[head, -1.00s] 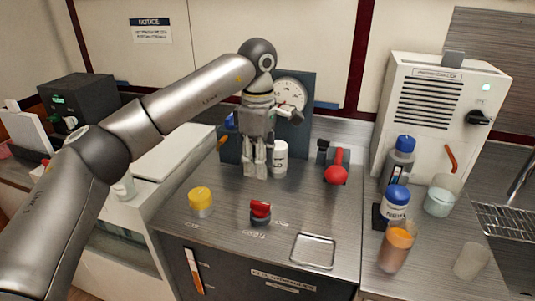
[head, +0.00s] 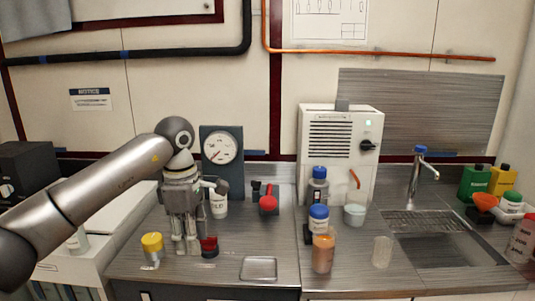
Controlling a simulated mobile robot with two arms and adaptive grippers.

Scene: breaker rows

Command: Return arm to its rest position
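My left arm (head: 105,182) comes in from the left of the head view. Its gripper (head: 187,248) points down over the counter, between the yellow-capped jar (head: 152,243) and the small red-topped item (head: 209,246). Its two fingers show side by side with a narrow gap, and no object shows between them. I cannot tell whether the fingertips touch the counter. A white bottle (head: 219,204) stands just behind the gripper, partly hidden by it. My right gripper does not show.
A gauge panel (head: 237,169), a red-knobbed lever (head: 268,203) and a white machine (head: 345,140) stand at the back. Blue-capped bottles (head: 319,220), an orange-filled container (head: 323,254) and a clear cup (head: 382,252) stand right of the metal tray (head: 258,269). A sink (head: 450,250) lies farther right.

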